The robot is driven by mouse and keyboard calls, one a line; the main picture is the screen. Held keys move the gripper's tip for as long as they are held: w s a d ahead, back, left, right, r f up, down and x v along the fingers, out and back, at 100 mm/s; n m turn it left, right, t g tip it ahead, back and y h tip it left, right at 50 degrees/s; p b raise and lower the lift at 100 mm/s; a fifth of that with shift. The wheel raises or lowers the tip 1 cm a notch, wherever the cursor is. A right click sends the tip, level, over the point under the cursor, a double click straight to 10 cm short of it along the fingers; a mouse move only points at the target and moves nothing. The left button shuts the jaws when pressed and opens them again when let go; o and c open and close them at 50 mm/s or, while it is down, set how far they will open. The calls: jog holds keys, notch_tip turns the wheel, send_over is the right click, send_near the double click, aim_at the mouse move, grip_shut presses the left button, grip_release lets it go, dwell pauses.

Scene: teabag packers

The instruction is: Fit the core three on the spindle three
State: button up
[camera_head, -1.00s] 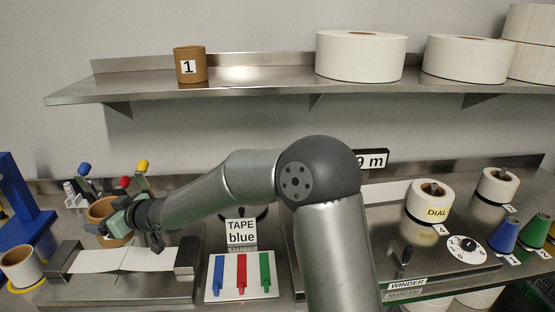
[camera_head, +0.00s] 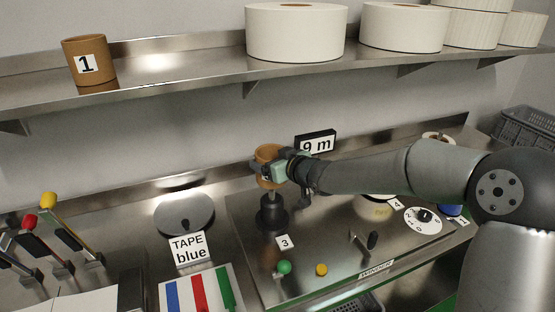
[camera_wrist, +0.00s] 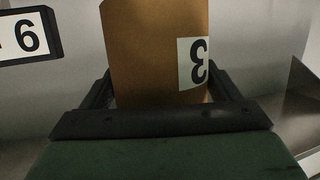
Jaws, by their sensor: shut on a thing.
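Core three is a brown cardboard tube (camera_head: 267,156) held upright in my gripper (camera_head: 272,165). Spindle three (camera_head: 271,212) is a dark post with a wide black base on the steel winder deck, beside a "3" tag (camera_head: 282,242). In the head view the core is right above the spindle's thin upper post. Whether the core's lower edge touches or surrounds the post tip cannot be told.
The "9 m" sign (camera_head: 316,142) stands behind my gripper. A lever (camera_head: 364,241), green knob (camera_head: 284,267), yellow knob (camera_head: 321,269) and dial (camera_head: 423,220) sit on the deck. Core one (camera_head: 90,60) and white rolls (camera_head: 295,32) are on the shelf above. My forearm hides part of the deck at right.

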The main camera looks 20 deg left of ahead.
jog(key=shift+s+a, duration=0.1)
dwell(0.3)
jog(key=shift+s+f, duration=0.1)
jog(key=shift+f, duration=0.2)
jog(key=b, duration=0.5)
send_over(278, 206)
jog(key=w+a, duration=0.2)
jog(key=shift+a+f, duration=0.1)
jog(key=shift+f, duration=2.5)
jog(key=shift+f+b, duration=3.85)
jog(key=shift+f, duration=1)
jog(key=o, duration=0.9)
jog(key=shift+s, duration=0.1)
